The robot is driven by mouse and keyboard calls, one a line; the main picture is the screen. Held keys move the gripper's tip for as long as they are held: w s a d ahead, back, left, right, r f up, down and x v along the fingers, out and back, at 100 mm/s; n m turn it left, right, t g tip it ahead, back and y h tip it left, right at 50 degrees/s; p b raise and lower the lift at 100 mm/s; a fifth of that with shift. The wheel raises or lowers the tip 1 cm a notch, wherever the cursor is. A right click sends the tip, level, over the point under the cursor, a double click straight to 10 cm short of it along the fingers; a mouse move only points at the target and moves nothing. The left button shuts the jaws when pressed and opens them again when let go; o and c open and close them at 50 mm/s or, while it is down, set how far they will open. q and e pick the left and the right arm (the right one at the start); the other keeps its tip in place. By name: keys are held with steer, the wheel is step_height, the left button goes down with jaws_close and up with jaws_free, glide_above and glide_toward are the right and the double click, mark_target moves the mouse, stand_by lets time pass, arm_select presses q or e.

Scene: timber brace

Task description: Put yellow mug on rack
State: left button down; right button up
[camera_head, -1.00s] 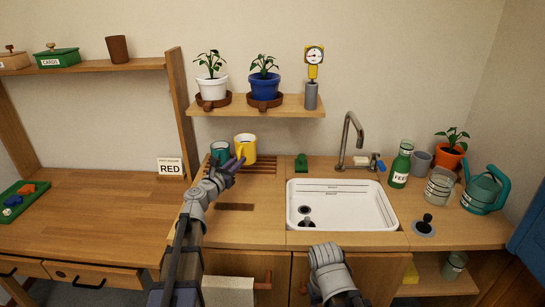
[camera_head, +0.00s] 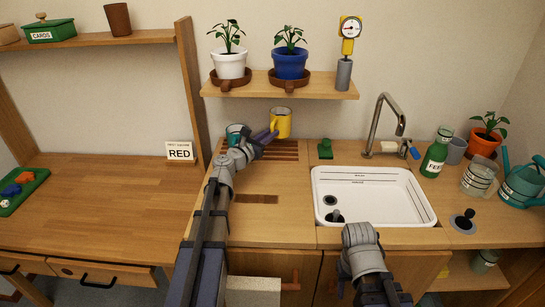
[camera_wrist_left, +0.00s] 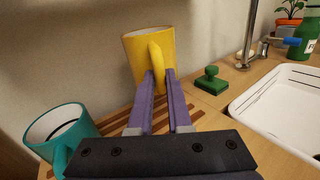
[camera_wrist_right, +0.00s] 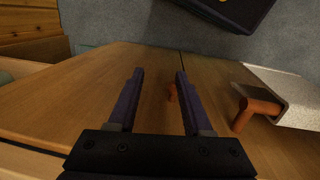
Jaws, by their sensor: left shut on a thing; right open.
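The yellow mug (camera_head: 282,122) is upright at the back of the slatted wooden rack (camera_head: 285,155). It also shows in the left wrist view (camera_wrist_left: 146,52). I cannot tell whether its base touches the slats or hangs just above them. My left gripper (camera_wrist_left: 159,75) is shut on the mug's handle; in the head view the gripper (camera_head: 268,137) reaches in from the front left. A teal mug (camera_wrist_left: 62,128) stands at the rack's left, apart from the yellow one. My right gripper (camera_wrist_right: 153,75) is open and empty, low in front of the cabinet.
A shelf (camera_head: 300,88) with potted plants hangs above the rack. A green block-like object (camera_head: 325,149) and the white sink (camera_head: 370,185) are to the right. The counter before the rack is clear.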

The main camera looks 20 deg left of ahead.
arm_select(q)
steer(key=shift+f+b, duration=3.1)
steer(key=shift+f, duration=0.6)
steer(key=shift+f, duration=0.15)
steer(key=c, duration=0.8)
jaws_free()
steer(key=shift+c, duration=0.2)
steer(key=shift+s+r, duration=0.15)
steer(key=shift+r, duration=0.1)
steer(key=v, duration=1.1)
steer(key=shift+s+a, duration=0.15)
steer(key=shift+s, duration=0.2)
